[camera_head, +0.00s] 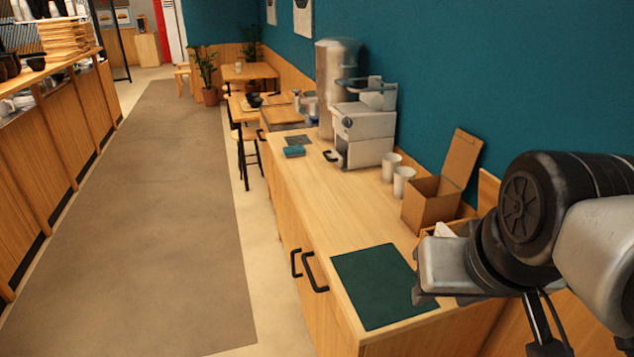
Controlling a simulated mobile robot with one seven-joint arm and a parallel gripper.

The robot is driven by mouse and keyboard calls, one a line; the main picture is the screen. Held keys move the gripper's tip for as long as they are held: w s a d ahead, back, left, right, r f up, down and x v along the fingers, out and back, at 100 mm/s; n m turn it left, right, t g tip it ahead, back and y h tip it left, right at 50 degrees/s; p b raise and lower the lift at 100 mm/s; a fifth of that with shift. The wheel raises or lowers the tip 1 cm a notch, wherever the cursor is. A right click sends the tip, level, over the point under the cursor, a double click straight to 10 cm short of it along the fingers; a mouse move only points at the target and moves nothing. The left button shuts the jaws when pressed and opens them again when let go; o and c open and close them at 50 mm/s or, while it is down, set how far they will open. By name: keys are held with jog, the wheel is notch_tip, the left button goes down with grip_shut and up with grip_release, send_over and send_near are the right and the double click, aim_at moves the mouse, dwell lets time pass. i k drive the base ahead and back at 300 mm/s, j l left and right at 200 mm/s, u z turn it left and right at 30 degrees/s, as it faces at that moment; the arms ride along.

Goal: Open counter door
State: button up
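The wooden counter (340,212) runs along the teal wall on the right. Two black door handles show on its front face: a nearer one (314,272) and one just beyond it (296,263). The doors by these handles look shut. My gripper (425,296) is above the near end of the counter, over the right edge of a dark green mat (374,284). It is apart from the handles, to their right. Its fingers are mostly hidden by its own body, so I cannot see whether it is open.
On the counter stand an open cardboard box (431,204), white cups (403,181), a grey machine (363,132) and a tall metal dispenser (333,85). The floor (160,200) left of the counter is clear. Another wooden counter (45,150) lines the left side.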

aim_at(328, 339)
jog(key=u, duration=0.45)
jog(key=i+j+u, duration=0.15)
jog(key=j+u, duration=0.3)
jog(key=i+j+u, duration=0.15)
jog(key=u, duration=0.3)
jog(key=i+j+u, duration=0.25)
jog(key=u, duration=0.2)
jog(key=i+j+u, duration=0.25)
jog(key=u, duration=0.15)
jog(key=i+z, duration=0.35)
jog(key=i+j+z, duration=0.15)
jog(key=z, duration=0.2)
jog(key=i+j+z, duration=0.35)
jog(key=i+z, duration=0.15)
jog(key=z, duration=0.25)
jog(key=i+z, duration=0.15)
jog(key=z, duration=0.3)
jog(key=i+z, duration=0.15)
jog(key=z, duration=0.25)
jog(key=i+j+z, duration=0.1)
jog(key=z, duration=0.3)
jog(key=i+j+z, duration=0.1)
jog(key=z, duration=0.25)
jog(key=i+j+z, duration=0.2)
jog(key=z, duration=0.2)
jog(key=i+j+z, duration=0.35)
jog(key=k+l, duration=0.1)
jog(key=l, duration=0.05)
